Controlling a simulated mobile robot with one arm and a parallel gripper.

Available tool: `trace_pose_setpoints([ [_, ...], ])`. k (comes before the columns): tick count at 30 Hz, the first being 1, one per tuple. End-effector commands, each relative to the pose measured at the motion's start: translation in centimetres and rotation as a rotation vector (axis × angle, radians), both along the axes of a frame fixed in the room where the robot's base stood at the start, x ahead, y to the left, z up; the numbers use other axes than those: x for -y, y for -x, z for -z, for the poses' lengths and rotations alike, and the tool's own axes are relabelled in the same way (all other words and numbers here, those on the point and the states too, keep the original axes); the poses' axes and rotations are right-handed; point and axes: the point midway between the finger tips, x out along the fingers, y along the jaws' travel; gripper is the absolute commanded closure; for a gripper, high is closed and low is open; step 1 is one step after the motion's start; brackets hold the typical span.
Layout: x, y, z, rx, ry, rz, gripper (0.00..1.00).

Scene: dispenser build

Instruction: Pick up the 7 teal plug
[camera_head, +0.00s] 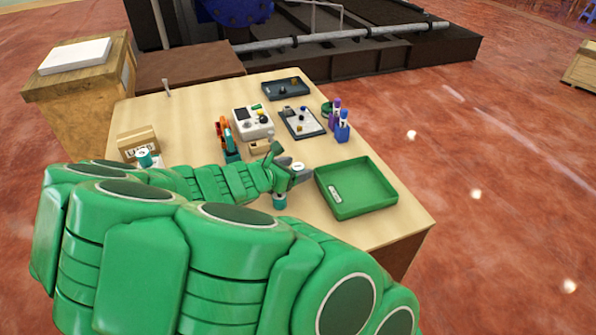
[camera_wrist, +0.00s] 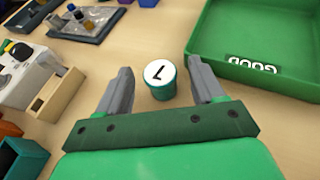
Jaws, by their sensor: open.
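The teal plug (camera_wrist: 161,89) stands upright on the table in the wrist view, its white top bearing a dark mark like a 7. My gripper (camera_wrist: 163,85) is open, with one grey finger on each side of the plug and gaps visible. In the head view my gripper (camera_head: 290,176) is low over the table, left of the green tray, and a white round top (camera_head: 298,166) shows at its fingers. Another teal piece (camera_head: 279,201) shows partly below my wrist; its marking is hidden.
The green tray (camera_head: 377,207) with a GOOD label lies to the right. A white device (camera_head: 252,123), a dark tray of small parts (camera_head: 302,122) and blue and purple bottles (camera_head: 342,127) stand behind. Another teal plug (camera_head: 144,157) is by a cardboard box (camera_head: 137,139) at left.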

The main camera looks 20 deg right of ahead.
Motion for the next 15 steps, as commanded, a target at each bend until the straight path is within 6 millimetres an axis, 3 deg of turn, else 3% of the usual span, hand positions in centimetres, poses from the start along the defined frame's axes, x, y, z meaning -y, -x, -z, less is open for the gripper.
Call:
trace_pose_setpoints([
  [5, -0.01, 0.01, -0.02, 0.0, 0.0, 0.0, 0.35],
  [15, -0.04, 0.01, -0.02, 0.001, 0.0, 0.0, 0.87],
])
